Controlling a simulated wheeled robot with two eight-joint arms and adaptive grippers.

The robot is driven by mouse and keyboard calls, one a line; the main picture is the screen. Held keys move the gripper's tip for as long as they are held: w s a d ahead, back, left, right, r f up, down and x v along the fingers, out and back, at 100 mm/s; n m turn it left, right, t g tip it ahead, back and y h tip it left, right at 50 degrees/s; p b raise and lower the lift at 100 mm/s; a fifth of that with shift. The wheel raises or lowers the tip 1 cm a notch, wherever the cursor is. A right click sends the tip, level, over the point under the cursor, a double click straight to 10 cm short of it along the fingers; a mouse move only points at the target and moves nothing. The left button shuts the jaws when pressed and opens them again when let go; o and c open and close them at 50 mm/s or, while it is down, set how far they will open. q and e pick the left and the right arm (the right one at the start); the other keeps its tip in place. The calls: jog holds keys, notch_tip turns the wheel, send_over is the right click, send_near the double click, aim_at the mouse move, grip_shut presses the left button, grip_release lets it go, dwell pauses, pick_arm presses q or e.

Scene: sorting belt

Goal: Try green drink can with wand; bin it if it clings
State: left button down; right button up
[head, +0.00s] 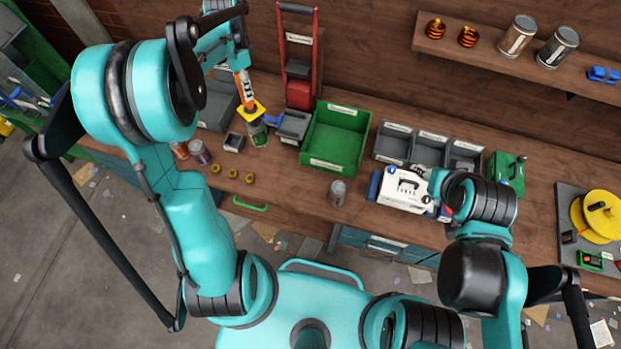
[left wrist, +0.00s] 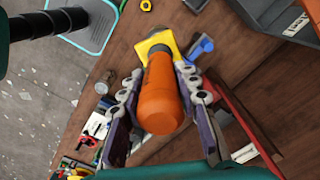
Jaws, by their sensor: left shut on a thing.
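My left gripper (head: 241,72) is shut on the orange handle of the wand (head: 246,92), which points down with its yellow head at the lower end. The left wrist view shows the orange handle (left wrist: 162,98) between the two fingers. The green drink can (head: 258,136) stands on the bench directly under the yellow head; I cannot tell whether they touch. In the left wrist view the can is mostly hidden behind the head. My right gripper (head: 432,180) is by a white box (head: 402,190); its fingers are too small and covered to read.
An open green bin (head: 335,138) stands right of the can, with a blue-and-grey object (head: 293,126) between. Grey bins (head: 430,147) are further right. A purple can (head: 199,152), nuts (head: 232,173) and a grey can (head: 338,192) stand nearer me.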

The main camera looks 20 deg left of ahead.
pick_arm(q)
jog(key=w+a, duration=0.3)
jog(key=a, duration=0.7)
jog(key=w+a, duration=0.4)
jog(key=a, duration=0.6)
jog(key=shift+w+a, duration=0.25)
jog(key=shift+a, duration=0.05)
jog(key=w+a+p, duration=0.3)
jog(key=a+p, duration=0.1)
jog(key=a, duration=0.4)
dwell(0.4)
notch_tip(320, 180, down, 7)
jog(key=w+b, duration=0.1)
jog(key=b, duration=0.2)
dwell(0.9)
jog(key=shift+d, duration=0.1)
